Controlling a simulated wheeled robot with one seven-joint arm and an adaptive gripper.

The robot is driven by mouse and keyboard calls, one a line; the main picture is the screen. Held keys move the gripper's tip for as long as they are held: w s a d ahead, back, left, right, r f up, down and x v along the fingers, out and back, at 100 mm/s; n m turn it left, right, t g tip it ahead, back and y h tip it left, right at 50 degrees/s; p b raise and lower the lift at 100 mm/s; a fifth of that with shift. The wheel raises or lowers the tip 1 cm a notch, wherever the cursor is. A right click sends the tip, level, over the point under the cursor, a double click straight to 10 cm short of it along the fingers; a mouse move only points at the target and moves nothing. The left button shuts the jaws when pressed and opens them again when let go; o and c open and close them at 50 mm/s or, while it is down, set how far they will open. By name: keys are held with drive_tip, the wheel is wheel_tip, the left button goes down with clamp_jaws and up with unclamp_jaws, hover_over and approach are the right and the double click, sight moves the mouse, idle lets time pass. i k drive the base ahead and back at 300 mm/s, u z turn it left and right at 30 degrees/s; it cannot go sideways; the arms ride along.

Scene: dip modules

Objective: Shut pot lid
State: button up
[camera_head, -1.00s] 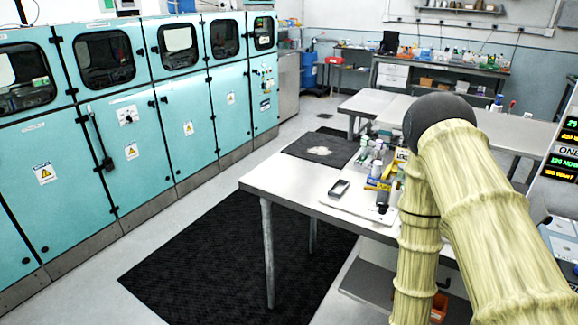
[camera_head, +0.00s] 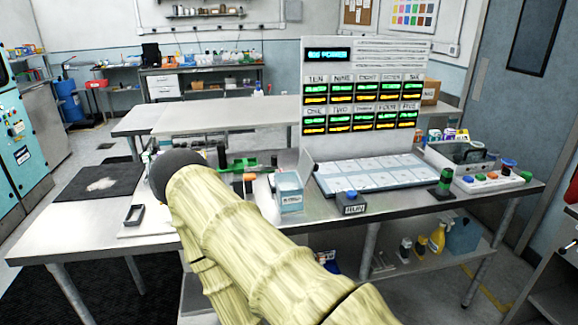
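I cannot make out a pot or a pot lid in the head view. My arm, in a pale yellow ribbed cover with a dark rounded joint, crosses the front of the picture and hides part of the workbench. My gripper is not in view, so its state does not show.
The metal workbench (camera_head: 385,208) holds a white panel with lit displays (camera_head: 365,55), a small light-blue box (camera_head: 289,190), a small box marked RELAY (camera_head: 350,204), a grey tray (camera_head: 462,157) and a black mat (camera_head: 75,190). Teal cabinets (camera_head: 22,150) stand at the far left.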

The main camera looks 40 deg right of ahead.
sight(305, 166)
drive_tip(key=u, duration=2.7)
drive_tip(key=k, duration=2.3)
drive_tip(key=z, duration=4.1)
